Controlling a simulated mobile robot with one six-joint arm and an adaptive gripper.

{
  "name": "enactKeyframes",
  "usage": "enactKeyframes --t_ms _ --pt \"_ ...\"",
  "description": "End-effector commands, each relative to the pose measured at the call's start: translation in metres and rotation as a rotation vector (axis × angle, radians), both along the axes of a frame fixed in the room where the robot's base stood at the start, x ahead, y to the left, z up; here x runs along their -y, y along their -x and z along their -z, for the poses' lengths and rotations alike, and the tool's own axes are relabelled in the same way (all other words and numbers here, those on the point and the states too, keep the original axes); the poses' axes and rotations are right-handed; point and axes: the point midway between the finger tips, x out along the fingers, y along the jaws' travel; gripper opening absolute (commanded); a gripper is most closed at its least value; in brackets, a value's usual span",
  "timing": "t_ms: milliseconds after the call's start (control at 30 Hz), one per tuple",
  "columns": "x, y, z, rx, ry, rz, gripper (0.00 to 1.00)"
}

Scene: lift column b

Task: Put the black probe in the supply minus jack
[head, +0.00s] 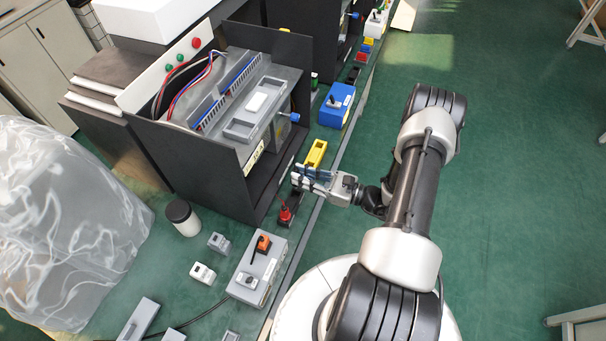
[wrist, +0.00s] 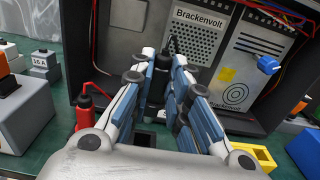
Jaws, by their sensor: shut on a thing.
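My gripper (head: 312,178) is in front of the open dark cabinet. In the wrist view my gripper (wrist: 172,75) points at the grey supply (wrist: 195,35) marked Brackenvolt. Its fingers are closed around a slim dark piece, the black probe (wrist: 174,44), which shows between the fingertips in front of the panel. Most of the probe is hidden by the fingers, and in the head view I cannot make it out. I cannot see the minus jack, nor tell whether the probe touches the panel. The red probe (wrist: 85,113) stands upright to the left of my gripper.
The cabinet (head: 262,190) has side walls around the supply. A blue knob (wrist: 268,64) sticks out at right. A yellow tray (head: 316,153) and a blue box (head: 336,104) lie along the bench edge. A grey switch box (head: 258,270) stands nearer.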

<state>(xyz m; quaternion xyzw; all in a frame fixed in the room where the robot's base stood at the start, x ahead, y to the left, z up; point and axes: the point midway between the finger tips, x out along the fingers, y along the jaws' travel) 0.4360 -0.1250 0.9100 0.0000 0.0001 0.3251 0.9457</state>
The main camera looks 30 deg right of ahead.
Motion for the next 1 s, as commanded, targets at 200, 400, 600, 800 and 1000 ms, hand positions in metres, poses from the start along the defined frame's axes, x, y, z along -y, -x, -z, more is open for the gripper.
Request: enactKeyframes --t_ms 200,400,600,800,1000 --pt "0.0 0.0 0.025 0.0 0.0 0.0 0.0" --pt "0.0 0.0 0.032 0.0 0.0 0.0 0.0" --pt "0.0 0.0 0.031 0.0 0.0 0.0 0.0" --pt "0.0 0.0 0.031 0.0 0.0 0.0 0.0" --pt "0.0 0.0 0.032 0.0 0.0 0.0 0.0"
